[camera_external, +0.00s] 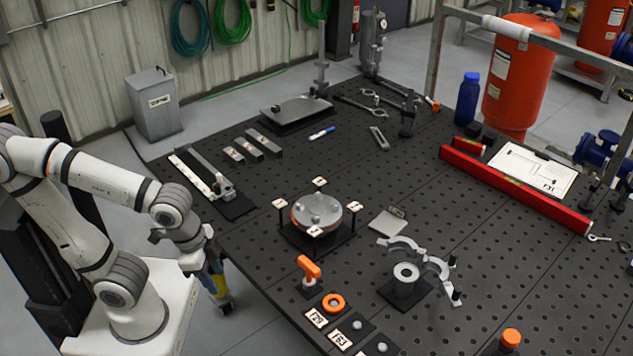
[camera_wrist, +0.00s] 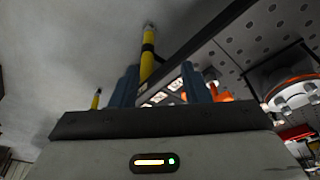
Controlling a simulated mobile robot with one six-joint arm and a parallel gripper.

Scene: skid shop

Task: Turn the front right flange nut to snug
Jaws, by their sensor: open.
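The round grey flange (camera_external: 317,209) sits on a dark square stand near the table's left edge, with several nuts or studs on top. Small labelled tags stand around it; their writing is too small to read, so I cannot tell the front right nut apart. The flange also shows at the right of the wrist view (camera_wrist: 292,94), with an orange-red band below its top. My gripper (camera_external: 214,268) hangs beside the table's left edge, at or below top height, well apart from the flange. Its blue fingers (camera_wrist: 159,85) are spread and nothing shows held between them.
The black perforated table (camera_external: 440,215) has its edge between my gripper and the flange. A yellow table leg (camera_wrist: 148,65) stands beyond my fingers. An orange-handled tool (camera_external: 309,267), an orange ring (camera_external: 333,303) and a grey pipe fixture (camera_external: 404,282) stand near the flange.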

